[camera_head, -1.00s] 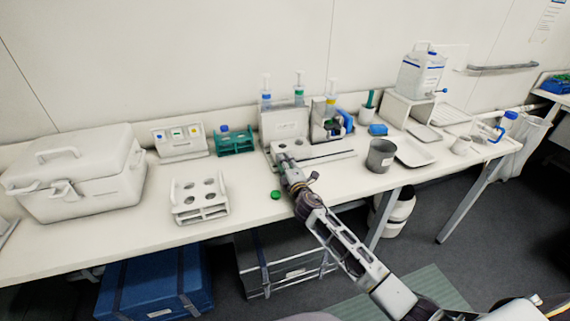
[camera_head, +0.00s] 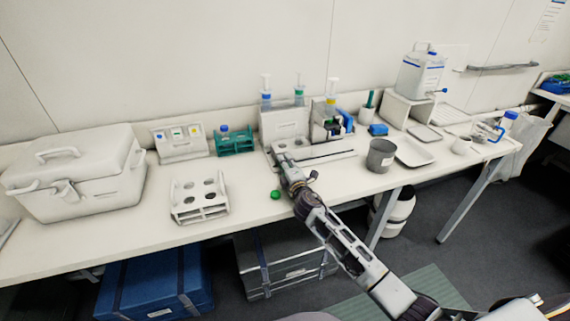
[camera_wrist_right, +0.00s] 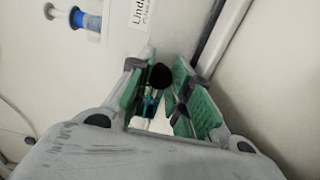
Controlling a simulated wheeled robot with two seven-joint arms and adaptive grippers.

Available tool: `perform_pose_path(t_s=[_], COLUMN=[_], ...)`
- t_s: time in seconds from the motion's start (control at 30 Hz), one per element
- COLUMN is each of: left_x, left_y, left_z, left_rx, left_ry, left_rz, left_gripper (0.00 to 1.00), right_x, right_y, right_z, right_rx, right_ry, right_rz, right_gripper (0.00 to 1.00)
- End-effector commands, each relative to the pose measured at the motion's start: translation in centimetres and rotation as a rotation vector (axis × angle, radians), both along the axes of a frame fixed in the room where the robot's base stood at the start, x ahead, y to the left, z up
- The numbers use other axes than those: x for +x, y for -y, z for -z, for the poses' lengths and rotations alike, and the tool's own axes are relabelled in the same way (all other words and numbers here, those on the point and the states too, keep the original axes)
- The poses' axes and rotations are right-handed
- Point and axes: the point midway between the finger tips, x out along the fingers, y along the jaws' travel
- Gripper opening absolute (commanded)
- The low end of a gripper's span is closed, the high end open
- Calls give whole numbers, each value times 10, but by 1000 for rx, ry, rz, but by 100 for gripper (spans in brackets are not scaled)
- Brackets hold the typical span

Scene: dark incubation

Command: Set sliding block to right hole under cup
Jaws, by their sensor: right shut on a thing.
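A white stand (camera_head: 284,124) with a low base is at the back middle of the bench. My right gripper (camera_head: 282,158) reaches over the left part of its base. In the right wrist view, the gripper (camera_wrist_right: 162,88) is shut between green-padded fingers on a small piece with a round black top (camera_wrist_right: 160,76). I take this to be the sliding block, but its lower part and the hole beneath are hidden. A dark grey cup (camera_head: 381,156) stands to the right, apart from the gripper. My left gripper is not in view.
A white rack (camera_head: 199,203) and green cap (camera_head: 276,195) lie left of my right arm. A long dark rod (camera_head: 326,157) crosses the base's right side. Blue-collared (camera_head: 266,97) and green-collared (camera_head: 299,97) syringe-like pieces stand above the stand.

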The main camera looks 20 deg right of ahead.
Motion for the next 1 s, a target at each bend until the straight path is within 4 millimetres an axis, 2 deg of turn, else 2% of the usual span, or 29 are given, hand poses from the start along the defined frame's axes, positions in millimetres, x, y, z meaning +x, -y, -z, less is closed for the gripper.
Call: perform_pose_path(t_s=[0.2, 0.43, 0.73, 1.0], left_x=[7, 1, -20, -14], left_y=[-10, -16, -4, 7], left_z=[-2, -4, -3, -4], left_rx=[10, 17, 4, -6], left_ry=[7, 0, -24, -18], left_rz=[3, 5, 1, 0], left_gripper=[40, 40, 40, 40], right_x=[1, 2, 3, 4], right_y=[16, 42, 78, 109], right_z=[1, 1, 2, 2], right_rx=[-2, -3, -2, -2], right_ry=[-2, -2, -3, -4], right_rz=[2, 3, 3, 3], right_gripper=[0, 0, 0, 0])
